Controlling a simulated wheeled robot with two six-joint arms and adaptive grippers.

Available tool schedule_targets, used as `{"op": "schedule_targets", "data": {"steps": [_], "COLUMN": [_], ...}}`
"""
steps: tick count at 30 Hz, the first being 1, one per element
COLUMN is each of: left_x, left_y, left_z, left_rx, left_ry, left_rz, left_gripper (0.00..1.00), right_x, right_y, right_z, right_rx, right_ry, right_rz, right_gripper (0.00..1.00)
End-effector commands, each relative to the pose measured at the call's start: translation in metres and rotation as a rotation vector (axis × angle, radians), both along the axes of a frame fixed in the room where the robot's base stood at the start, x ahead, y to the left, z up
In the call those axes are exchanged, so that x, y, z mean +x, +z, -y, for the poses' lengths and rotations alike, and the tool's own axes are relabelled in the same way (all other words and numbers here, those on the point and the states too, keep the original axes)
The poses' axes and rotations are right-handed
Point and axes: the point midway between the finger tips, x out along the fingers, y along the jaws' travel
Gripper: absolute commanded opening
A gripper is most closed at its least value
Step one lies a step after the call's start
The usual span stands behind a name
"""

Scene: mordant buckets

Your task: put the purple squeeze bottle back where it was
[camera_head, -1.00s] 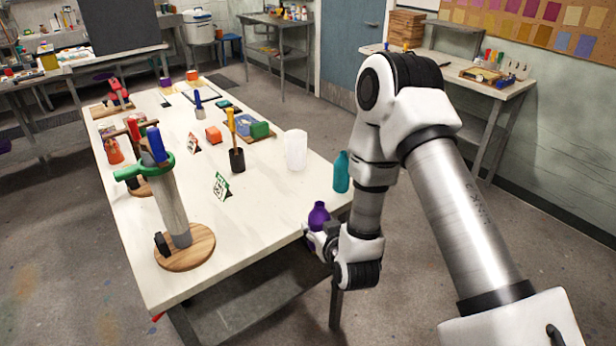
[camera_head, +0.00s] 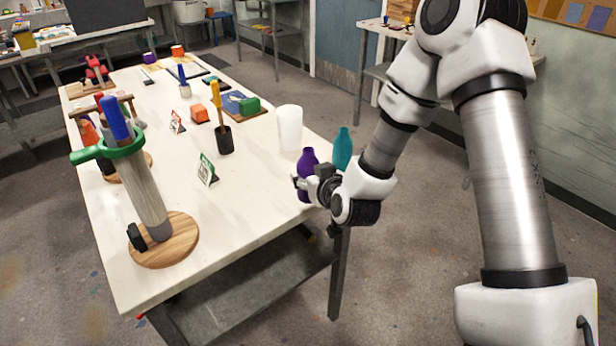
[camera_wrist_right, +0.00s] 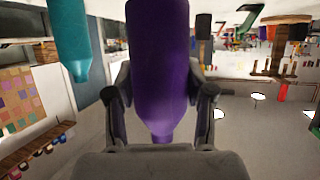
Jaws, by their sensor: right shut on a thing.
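The purple squeeze bottle (camera_head: 307,164) is upright at the table's near right edge in the head view. My right gripper (camera_head: 304,186) is shut on it around its body. In the right wrist view the purple bottle (camera_wrist_right: 158,60) fills the middle between both fingers (camera_wrist_right: 160,110), its narrow end pointing down in the picture. I cannot tell whether its base touches the table. My left gripper is not in view.
A teal bottle (camera_head: 342,148) stands just right of the purple one, and a white cup (camera_head: 289,128) behind it. A black pot with a yellow-handled tool (camera_head: 224,139) and a green-framed card (camera_head: 207,170) stand to the left.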

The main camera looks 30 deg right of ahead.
Motion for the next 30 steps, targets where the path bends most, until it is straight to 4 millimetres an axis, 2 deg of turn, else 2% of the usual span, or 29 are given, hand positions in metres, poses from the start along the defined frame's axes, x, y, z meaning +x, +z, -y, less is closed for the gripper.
{"op": "schedule_targets", "data": {"steps": [1, 6, 9, 16, 26, 27, 29, 30], "left_x": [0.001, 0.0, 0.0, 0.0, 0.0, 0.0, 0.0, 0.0], "left_y": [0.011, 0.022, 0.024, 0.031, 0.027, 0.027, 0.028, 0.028], "left_z": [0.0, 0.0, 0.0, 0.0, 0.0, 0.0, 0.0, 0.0], "left_rx": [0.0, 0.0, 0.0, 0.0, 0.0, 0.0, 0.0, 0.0], "left_ry": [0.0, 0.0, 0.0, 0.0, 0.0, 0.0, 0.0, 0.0], "left_rz": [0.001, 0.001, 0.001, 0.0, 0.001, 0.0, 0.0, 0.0], "left_gripper": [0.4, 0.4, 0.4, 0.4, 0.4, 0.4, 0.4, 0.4], "right_x": [0.012, 0.051, 0.063, 0.065, 0.066, 0.066, 0.066, 0.066], "right_y": [0.006, 0.001, -0.003, -0.037, -0.044, -0.044, -0.043, -0.043], "right_z": [0.008, 0.032, 0.04, 0.041, 0.041, 0.041, 0.041, 0.041], "right_rx": [0.001, -0.002, -0.001, -0.002, 0.001, 0.001, 0.001, 0.001], "right_ry": [-0.004, -0.003, -0.002, 0.0, 0.0, 0.0, 0.0, 0.0], "right_rz": [0.002, 0.003, 0.001, -0.003, 0.001, 0.001, 0.0, 0.0], "right_gripper": [0.11, 0.11, 0.11, 0.11, 0.11, 0.56, 0.78, 0.78]}}
